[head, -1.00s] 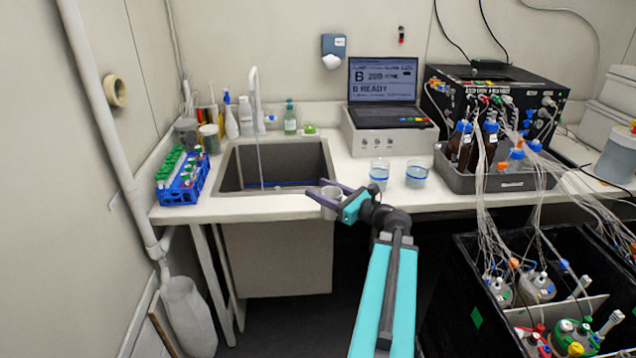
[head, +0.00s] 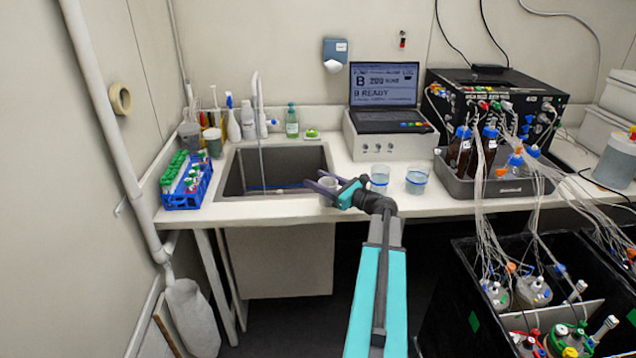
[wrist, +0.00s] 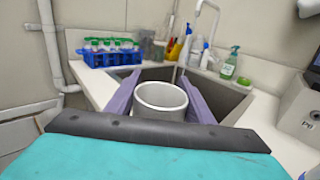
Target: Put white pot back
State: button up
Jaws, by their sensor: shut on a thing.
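The white pot (wrist: 160,98) is an open-topped, empty-looking cup between the two purple fingers in the wrist view. My gripper (head: 321,184) is shut on it, with one finger along each side. In the head view the white pot (head: 328,187) is small and partly hidden by the fingers. It appears upright, at the front right corner of the sink (head: 240,196). I cannot tell whether its base touches anything.
A blue rack of green-capped tubes (head: 187,184) stands left of the sink. Two clear beakers, one here (head: 379,180), stand close right of my gripper. A tap (head: 258,120) rises behind the basin. Bottles (head: 291,121) line the back. Bare counter (head: 345,157) lies right of the sink.

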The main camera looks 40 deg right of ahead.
jog(key=w+d, duration=0.1)
jog(key=w+d+p, duration=0.1)
jog(key=w, duration=0.1)
jog(key=shift+d+f, duration=0.2)
jog(key=shift+f, duration=0.1)
dwell(0.3)
jog(key=shift+f+p, duration=1.1)
jog(key=shift+f, duration=0.55)
jog(key=shift+f, duration=0.15)
jog(key=o, duration=1)
jog(key=shift+r, duration=0.25)
jog(key=s+b, duration=0.1)
jog(key=s, duration=0.3)
jog(key=s+d+b, duration=0.1)
jog(key=s+b, duration=0.1)
jog(key=s, duration=0.2)
jog(key=s+b, duration=0.1)
jog(key=s, duration=0.3)
jog(key=shift+d+f, duration=0.1)
jog(key=shift+d, duration=0.15)
